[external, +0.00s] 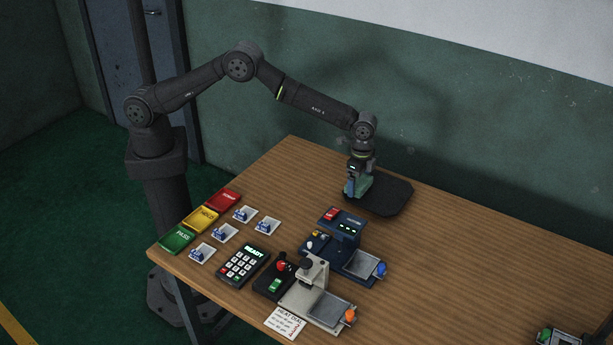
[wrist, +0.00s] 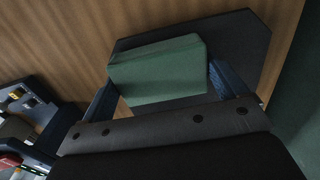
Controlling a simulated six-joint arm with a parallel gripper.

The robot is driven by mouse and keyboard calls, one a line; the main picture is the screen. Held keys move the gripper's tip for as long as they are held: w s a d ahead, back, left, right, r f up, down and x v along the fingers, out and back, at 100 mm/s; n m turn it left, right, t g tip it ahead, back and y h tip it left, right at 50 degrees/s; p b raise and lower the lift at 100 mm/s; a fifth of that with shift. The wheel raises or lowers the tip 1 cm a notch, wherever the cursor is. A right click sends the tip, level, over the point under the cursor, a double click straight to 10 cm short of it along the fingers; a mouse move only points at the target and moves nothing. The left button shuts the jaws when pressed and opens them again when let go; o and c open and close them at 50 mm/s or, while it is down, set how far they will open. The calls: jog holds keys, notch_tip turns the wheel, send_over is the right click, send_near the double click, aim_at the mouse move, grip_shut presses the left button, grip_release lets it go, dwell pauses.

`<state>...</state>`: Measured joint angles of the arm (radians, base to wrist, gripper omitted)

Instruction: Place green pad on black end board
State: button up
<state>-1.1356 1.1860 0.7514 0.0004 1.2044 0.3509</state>
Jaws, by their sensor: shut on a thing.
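The green pad (wrist: 157,70) is a block held between the two blue fingers of my gripper (wrist: 163,90) in the wrist view. In the external view my gripper (external: 357,188) points down at the far side of the table, with the green pad (external: 362,182) partly hidden by it. The black end board (external: 390,198) is a flat dark plate on the table; it also shows in the wrist view (wrist: 240,42). The pad is over the board's left part. I cannot tell whether the pad touches the board.
A dark blue machine (external: 340,232) and a pale press (external: 312,282) stand in front of the board. A keypad (external: 243,265), several small white trays and red, yellow and green (external: 177,240) plates lie at the left. The table's right part is mostly clear.

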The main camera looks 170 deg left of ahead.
aim_at(359, 181)
jog(key=shift+f, duration=0.2)
jog(key=o, duration=0.7)
jog(key=shift+r, duration=0.1)
notch_tip(359, 181, up, 12)
dwell(0.3)
